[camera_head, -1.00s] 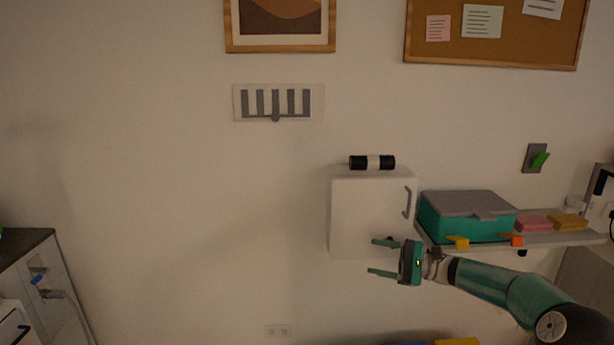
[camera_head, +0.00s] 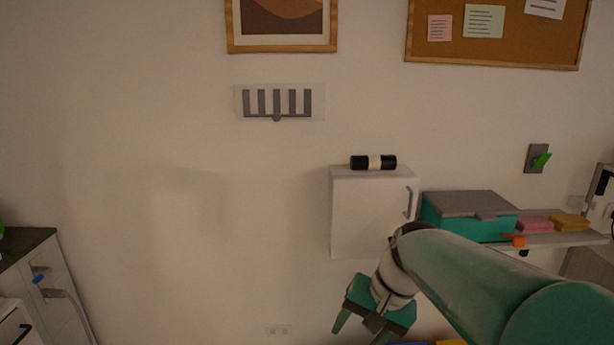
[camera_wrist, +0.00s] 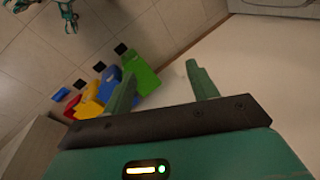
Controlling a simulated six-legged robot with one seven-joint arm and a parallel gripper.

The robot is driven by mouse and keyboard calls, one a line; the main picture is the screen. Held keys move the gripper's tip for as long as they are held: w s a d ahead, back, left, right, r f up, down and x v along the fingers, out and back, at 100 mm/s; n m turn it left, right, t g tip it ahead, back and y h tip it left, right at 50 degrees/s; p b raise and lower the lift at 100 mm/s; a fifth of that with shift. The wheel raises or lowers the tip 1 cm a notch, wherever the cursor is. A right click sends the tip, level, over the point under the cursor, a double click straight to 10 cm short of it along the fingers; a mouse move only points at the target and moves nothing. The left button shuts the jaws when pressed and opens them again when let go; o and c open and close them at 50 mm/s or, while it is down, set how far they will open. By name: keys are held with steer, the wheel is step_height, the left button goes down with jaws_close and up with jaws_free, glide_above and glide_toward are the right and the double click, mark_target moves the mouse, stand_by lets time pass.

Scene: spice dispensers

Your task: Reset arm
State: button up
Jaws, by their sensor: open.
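My gripper (camera_head: 362,331) hangs low in front of the wall, below the white cabinet, with its fingers pointing down. In the wrist view its two green fingers (camera_wrist: 160,74) are spread apart with nothing between them. My green arm reaches in from the lower right of the head view and covers the cabinet's lower right corner and part of the shelf front. A black and white cylinder (camera_head: 373,162) lies on top of the white wall cabinet (camera_head: 365,210), whose door is shut.
A teal box with a grey lid (camera_head: 470,204) and pink and yellow blocks stand on the wall shelf (camera_head: 568,240) at right. A grey rack (camera_head: 277,104) hangs on the wall. Green (camera_wrist: 141,74), red, yellow and blue bins stand on the floor. The wall at left is bare.

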steer(key=s+d+n+t+h, duration=0.3)
steer(key=s+d, duration=0.3)
steer(key=s, duration=0.7)
steer(key=shift+s+d+r+t+h, duration=0.15)
steer(key=shift+r+t+h, duration=0.2)
steer(key=shift+t+h, duration=0.25)
stand_by(0.6)
